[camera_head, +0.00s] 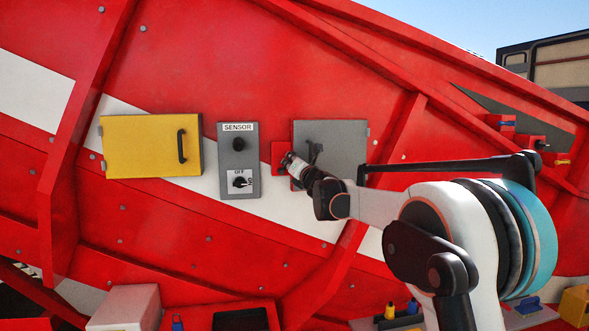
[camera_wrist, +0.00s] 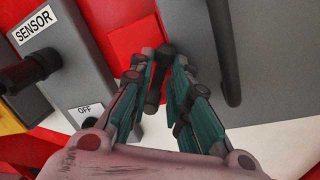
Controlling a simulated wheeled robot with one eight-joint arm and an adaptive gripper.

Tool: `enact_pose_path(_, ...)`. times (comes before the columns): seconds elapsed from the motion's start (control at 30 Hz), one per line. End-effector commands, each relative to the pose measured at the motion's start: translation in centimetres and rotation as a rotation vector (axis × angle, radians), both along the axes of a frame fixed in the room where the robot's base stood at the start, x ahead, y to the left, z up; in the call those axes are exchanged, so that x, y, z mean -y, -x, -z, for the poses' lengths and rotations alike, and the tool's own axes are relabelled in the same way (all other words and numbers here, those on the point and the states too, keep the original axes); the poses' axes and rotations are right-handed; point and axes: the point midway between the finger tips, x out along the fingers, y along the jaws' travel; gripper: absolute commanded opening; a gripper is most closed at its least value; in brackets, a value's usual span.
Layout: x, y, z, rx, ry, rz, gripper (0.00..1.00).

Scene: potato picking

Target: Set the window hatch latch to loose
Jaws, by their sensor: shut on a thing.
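The grey window hatch (camera_head: 343,135) with a dark handle is mounted on the red wall; part of it shows at the right of the wrist view (camera_wrist: 270,70). At its left edge is a red latch plate (camera_head: 277,158), also seen in the wrist view (camera_wrist: 132,45). A dark latch lever (camera_wrist: 156,88) stands out between my fingers. My gripper (camera_head: 291,161) is at this latch, its teal-padded fingers (camera_wrist: 157,75) shut on the lever from both sides. My gripper and wrist hide part of the latch and the hatch's lower left in the head view.
A grey sensor box (camera_head: 238,191) with a knob and an OFF-labelled switch is close on the left. A yellow hatch (camera_head: 140,146) with a black handle is further left. Boxes and small tools lie along the bottom. A sloping red rib runs just right of the hatch.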

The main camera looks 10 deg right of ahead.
Motion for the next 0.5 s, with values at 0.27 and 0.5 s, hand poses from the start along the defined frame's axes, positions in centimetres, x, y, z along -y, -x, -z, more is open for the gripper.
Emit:
enact_pose_path(0.27,-1.2,0.0,-0.7,0.000,0.257,-0.001,0.00)
enact_pose_path(0.5,-2.0,0.0,-1.0,0.000,0.434,-0.001,0.00)
